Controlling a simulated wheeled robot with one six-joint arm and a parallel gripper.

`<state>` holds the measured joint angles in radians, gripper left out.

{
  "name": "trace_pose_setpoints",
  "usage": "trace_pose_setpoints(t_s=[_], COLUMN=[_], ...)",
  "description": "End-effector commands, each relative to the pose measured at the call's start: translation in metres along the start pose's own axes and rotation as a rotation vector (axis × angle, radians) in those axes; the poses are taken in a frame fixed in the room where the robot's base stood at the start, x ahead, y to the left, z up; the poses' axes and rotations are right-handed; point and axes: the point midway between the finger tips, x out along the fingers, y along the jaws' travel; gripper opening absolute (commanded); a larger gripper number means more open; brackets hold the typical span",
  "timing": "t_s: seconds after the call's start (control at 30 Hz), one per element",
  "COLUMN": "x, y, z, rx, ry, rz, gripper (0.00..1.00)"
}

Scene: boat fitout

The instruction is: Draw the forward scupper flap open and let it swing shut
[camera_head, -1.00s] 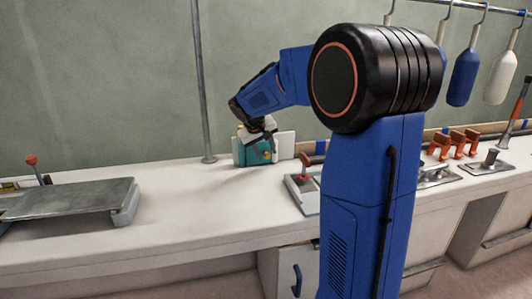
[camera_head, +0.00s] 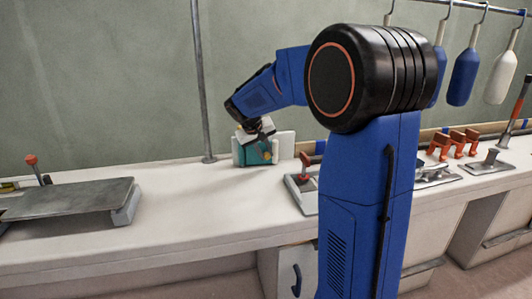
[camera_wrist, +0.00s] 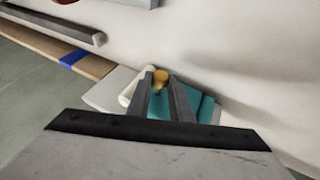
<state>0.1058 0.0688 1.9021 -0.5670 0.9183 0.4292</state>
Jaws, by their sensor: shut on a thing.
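The scupper flap is a teal piece (camera_head: 250,154) in a pale frame (camera_head: 285,146), standing on the bench near the back wall. In the wrist view the teal piece (camera_wrist: 205,108) lies under and right of the fingers, with a yellow knob (camera_wrist: 161,77) at the fingertips. My gripper (camera_wrist: 160,88) is shut on the yellow knob. In the head view my gripper (camera_head: 264,141) reaches down onto the flap from above, and its fingers are small and partly hidden by the wrist. How far the flap stands open is hard to tell.
A grey metal pole (camera_head: 201,85) stands just left behind the flap. A raised grey plate (camera_head: 75,198) is on the bench at left. A red-handled latch (camera_head: 303,180) is to the right, partly behind my arm. The bench between plate and flap is clear.

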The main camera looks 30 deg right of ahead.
Motion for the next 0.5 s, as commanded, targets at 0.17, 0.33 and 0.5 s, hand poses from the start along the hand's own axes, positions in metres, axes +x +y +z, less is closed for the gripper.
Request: trace_pose_setpoints(t_s=[0.17,0.33,0.5], x=[-0.008,-0.015,-0.024], y=[-0.009,-0.02,-0.032], z=[0.007,0.015,0.022], rx=[0.101,0.235,0.374], ry=[-0.045,-0.104,-0.167], rz=[0.042,0.097,0.155], gripper=[0.0,0.0,0.0])
